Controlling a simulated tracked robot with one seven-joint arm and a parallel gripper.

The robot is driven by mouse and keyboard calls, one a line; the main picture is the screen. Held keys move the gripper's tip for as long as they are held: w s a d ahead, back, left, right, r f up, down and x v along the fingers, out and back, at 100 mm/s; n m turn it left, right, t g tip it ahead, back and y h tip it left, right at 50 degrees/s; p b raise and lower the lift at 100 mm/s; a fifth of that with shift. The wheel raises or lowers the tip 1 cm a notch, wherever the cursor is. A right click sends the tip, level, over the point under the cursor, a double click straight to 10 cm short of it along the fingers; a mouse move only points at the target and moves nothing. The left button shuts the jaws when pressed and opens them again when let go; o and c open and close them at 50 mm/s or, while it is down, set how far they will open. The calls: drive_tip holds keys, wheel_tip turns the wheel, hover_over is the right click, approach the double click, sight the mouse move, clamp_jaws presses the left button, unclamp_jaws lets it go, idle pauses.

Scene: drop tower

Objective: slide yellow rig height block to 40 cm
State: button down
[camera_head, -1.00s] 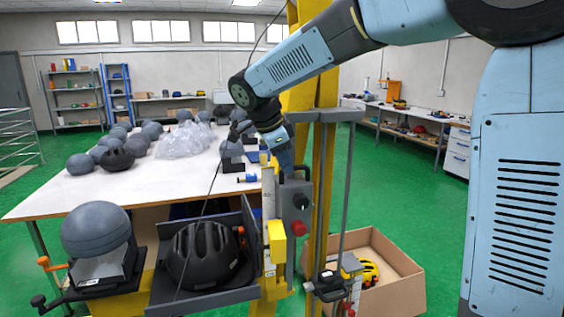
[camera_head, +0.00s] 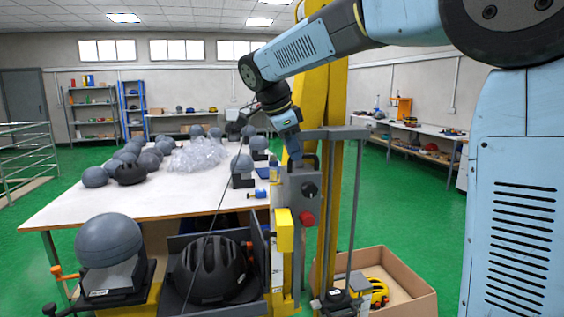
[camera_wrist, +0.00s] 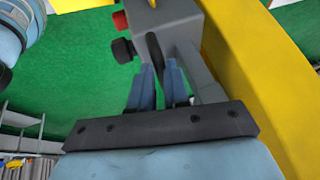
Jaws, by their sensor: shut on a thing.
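The yellow rig (camera_head: 331,95) stands upright in the middle of the head view. Its grey height block (camera_head: 299,190) has a dark handle on top, a black knob (camera_head: 309,190) and a red knob (camera_head: 306,218). A yellow piece (camera_head: 284,230) sits at its lower left, by a white scale strip (camera_head: 277,262) whose marks I cannot read. My gripper (camera_head: 297,160) comes down from above onto the handle. In the wrist view, my gripper (camera_wrist: 158,78) has its two blue fingers around the dark handle bar (camera_wrist: 154,48) of the block (camera_wrist: 175,22).
A black helmet (camera_head: 210,268) rests in a dark cradle left of the rig. A grey headform (camera_head: 108,240) stands further left. Behind is a white table (camera_head: 120,205) with several headforms. A cardboard box (camera_head: 408,303) is at lower right. A thin cable crosses the view.

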drive_tip(key=shift+r, duration=0.2)
drive_tip(key=c, duration=1.4)
unclamp_jaws()
drive_tip(key=v, duration=1.3)
drive_tip(key=shift+r, duration=0.25)
drive_tip(key=shift+s, duration=0.1)
drive_tip(key=s+d+f+n+t+y, duration=0.2)
drive_tip(key=s+d+f+n+y, duration=0.2)
drive_tip(key=s+d+f+n, duration=1.2)
drive_tip(key=s+d+f, duration=0.4)
drive_tip(key=s+f, duration=0.3)
drive_tip(key=shift+s+d+t, duration=0.15)
drive_tip(key=shift+d+t, duration=0.15)
drive_tip(key=shift+d, duration=0.1)
